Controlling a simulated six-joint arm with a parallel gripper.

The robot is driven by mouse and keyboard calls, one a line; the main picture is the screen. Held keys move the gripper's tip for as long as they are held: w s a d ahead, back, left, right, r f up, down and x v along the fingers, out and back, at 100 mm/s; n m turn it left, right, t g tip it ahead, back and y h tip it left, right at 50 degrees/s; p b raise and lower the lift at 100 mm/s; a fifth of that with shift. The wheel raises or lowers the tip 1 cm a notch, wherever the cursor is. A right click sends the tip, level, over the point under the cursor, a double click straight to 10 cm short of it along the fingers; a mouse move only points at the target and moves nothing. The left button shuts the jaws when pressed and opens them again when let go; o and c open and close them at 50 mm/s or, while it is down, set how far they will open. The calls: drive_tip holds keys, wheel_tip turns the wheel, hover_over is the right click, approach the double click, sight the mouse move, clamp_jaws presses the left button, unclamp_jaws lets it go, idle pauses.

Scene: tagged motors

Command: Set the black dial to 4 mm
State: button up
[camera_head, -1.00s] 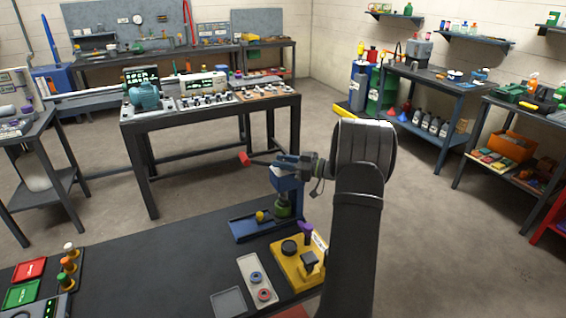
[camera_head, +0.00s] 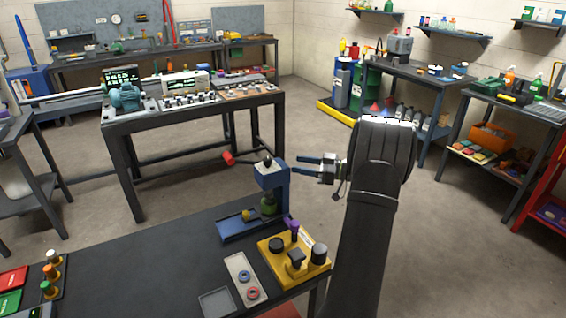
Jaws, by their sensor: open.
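A yellow fixture (camera_head: 305,277) sits near the front right corner of the dark bench. It carries a round black knob (camera_head: 276,244) at its left, a dark block-like part (camera_head: 297,257) in front and a taller black cylinder (camera_head: 319,252) at its right. I cannot tell which one is the dial, and no mm scale is readable. A purple piece (camera_head: 292,225) stands at the fixture's back. My gripper (camera_head: 302,168) is open and empty, pointing left, above and behind the fixture, just right of the blue press head.
A blue press (camera_head: 272,177) with a red-ended lever (camera_head: 228,158) stands behind the fixture. A pale tray (camera_head: 237,268) with a blue and a red ring and a grey tray (camera_head: 216,303) lie to the left. The bench's middle left is clear.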

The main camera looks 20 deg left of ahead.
sight(268, 159)
drive_tip(key=d, duration=0.5)
drive_tip(key=shift+d, duration=0.35)
drive_tip(key=a, duration=1.7)
drive_tip(key=shift+s+a, duration=0.1)
drive_tip(key=shift+a, duration=0.15)
